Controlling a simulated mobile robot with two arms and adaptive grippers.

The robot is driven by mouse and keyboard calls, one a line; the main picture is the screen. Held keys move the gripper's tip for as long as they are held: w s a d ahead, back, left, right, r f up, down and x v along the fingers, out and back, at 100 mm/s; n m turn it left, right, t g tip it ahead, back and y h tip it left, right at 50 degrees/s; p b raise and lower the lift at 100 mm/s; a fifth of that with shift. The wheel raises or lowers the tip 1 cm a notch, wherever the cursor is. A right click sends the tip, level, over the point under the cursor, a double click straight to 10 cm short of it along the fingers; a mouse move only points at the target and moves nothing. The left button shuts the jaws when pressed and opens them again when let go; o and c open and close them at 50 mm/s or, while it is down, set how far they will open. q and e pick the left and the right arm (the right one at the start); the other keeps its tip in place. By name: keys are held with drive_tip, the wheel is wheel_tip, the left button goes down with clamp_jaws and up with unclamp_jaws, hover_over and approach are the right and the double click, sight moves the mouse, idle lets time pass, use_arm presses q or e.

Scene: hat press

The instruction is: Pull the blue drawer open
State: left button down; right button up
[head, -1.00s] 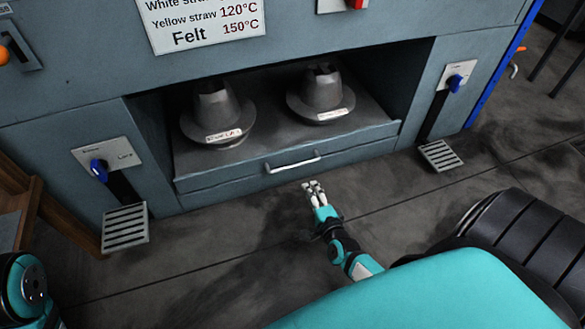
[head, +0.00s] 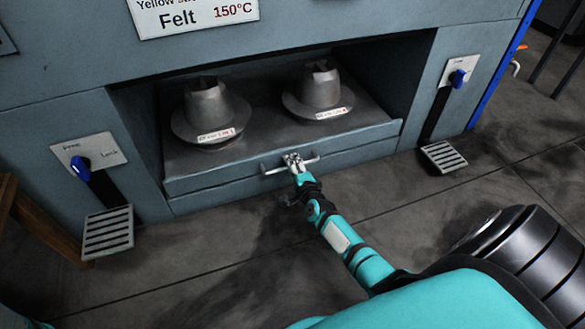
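The blue-grey drawer (head: 225,179) sits low in the press, below the opening, with a pale bar handle (head: 270,170) across its front. The drawer front looks flush with the cabinet. My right gripper (head: 292,158) is at the middle of the handle, its fingers overlapping the bar in the head view. The fingers are small here, and I cannot tell whether they are closed around the bar. My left gripper is not in view.
Two grey metal hat forms (head: 209,112) (head: 320,90) with labels stand on the shelf above the drawer. Foot pedals (head: 107,232) (head: 441,157) flank the drawer. A wooden leg (head: 40,225) stands at the left. The floor before the drawer is clear.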

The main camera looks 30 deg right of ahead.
clamp_jaws()
idle(0.3)
drive_tip(key=shift+s, duration=0.1)
